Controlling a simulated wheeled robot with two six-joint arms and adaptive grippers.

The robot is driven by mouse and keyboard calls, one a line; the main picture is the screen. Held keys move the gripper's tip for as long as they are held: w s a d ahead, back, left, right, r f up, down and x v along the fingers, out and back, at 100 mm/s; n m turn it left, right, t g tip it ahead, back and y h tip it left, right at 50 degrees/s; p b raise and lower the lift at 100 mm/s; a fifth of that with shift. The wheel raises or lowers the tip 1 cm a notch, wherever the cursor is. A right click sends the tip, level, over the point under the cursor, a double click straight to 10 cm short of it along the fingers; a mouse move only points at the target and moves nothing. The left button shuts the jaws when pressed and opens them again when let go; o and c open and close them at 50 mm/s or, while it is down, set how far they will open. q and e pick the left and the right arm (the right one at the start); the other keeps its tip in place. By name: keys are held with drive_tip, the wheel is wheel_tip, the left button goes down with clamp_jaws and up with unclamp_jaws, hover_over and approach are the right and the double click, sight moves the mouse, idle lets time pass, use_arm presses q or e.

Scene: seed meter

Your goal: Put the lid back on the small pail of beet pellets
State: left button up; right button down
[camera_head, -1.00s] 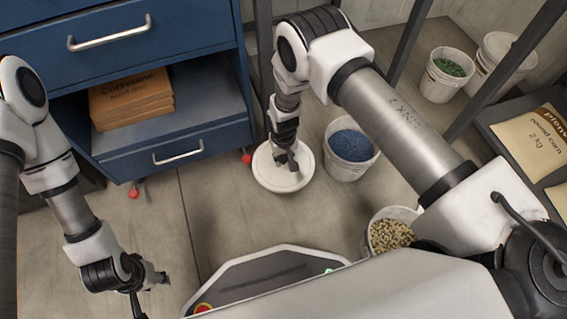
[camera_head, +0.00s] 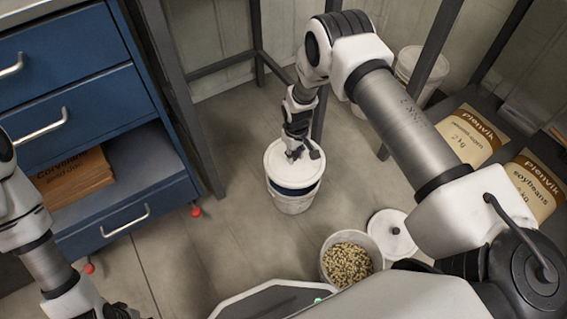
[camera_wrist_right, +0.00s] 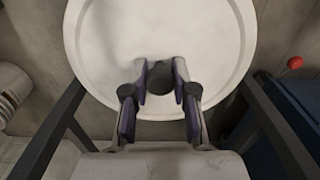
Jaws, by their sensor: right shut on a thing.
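My right gripper (camera_head: 299,153) is shut on the small dark knob (camera_wrist_right: 161,78) of a round white lid (camera_head: 289,174). In the right wrist view the lid (camera_wrist_right: 200,30) fills the upper middle, with the fingertips on either side of the knob. The lid is over a small white pail (camera_head: 293,204) on the floor. A strip of blue shows between the lid's front edge and the pail, so the lid looks slightly above the rim. The lid hides most of the blue contents. My left gripper (camera_head: 122,313) is cut off at the bottom edge, its jaws unclear.
An open pail of pale and dark seeds (camera_head: 347,262) stands nearer, with another white lid (camera_head: 391,236) beside it. A white pail (camera_head: 420,68) stands behind my right arm. Dark shelf posts (camera_head: 176,95), a blue drawer cabinet (camera_head: 75,120) and seed bags (camera_head: 470,135) flank the floor.

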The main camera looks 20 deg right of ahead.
wheel_tip(320, 180, down, 5)
drive_tip(key=b, duration=0.4)
drive_tip(key=shift+f+b, duration=0.5)
drive_tip(key=shift+f, duration=0.2)
drive_tip(key=shift+a+f, duration=0.1)
idle(1.3)
drive_tip(key=c, duration=0.8)
unclamp_jaws()
drive_tip(key=shift+c, duration=0.2)
drive_tip(key=shift+o, duration=0.3)
drive_tip(key=o, duration=0.4)
